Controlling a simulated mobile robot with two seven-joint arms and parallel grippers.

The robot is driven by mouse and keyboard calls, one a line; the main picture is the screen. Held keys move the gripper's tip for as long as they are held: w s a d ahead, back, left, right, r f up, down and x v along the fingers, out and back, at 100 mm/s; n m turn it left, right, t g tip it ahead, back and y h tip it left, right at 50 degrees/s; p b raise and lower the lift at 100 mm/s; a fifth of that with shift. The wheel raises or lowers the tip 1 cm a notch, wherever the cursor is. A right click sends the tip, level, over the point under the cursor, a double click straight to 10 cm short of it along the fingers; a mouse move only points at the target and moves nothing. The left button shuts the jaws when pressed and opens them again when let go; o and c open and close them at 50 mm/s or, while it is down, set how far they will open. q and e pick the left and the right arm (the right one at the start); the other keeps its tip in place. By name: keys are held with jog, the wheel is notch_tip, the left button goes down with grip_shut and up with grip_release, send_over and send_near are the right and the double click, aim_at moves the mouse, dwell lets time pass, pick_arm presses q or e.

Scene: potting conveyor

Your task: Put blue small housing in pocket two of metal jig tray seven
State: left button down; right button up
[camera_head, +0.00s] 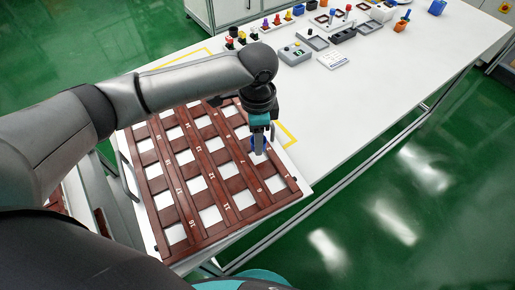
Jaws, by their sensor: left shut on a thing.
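My left gripper (260,140) points down over the right part of a reddish-brown slatted tray (222,214). It is shut on a small blue housing (254,146), which is partly hidden by the fingers. The housing is low, at or just above one of the tray's pockets; I cannot tell whether it touches the bottom. The tray has rows of square white-floored pockets with small white numbers on the slats, mostly too small to read. My right gripper is not in view.
The tray lies at the near left end of a long white table (370,100). The table's middle is clear, and yellow tape marks an area around the tray.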

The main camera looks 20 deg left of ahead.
pick_arm(q)
notch_tip(320, 180, down, 4)
jog(key=shift+f+b, duration=0.1)
jog(key=shift+b, duration=0.35)
jog(key=shift+f, duration=0.15)
jog(key=shift+f, duration=0.15)
jog(key=c, duration=0.6)
grip_release()
jog(key=shift+c, duration=0.2)
notch_tip(320, 180, up, 12)
jog(key=p, duration=0.2)
jog(key=shift+r, duration=0.2)
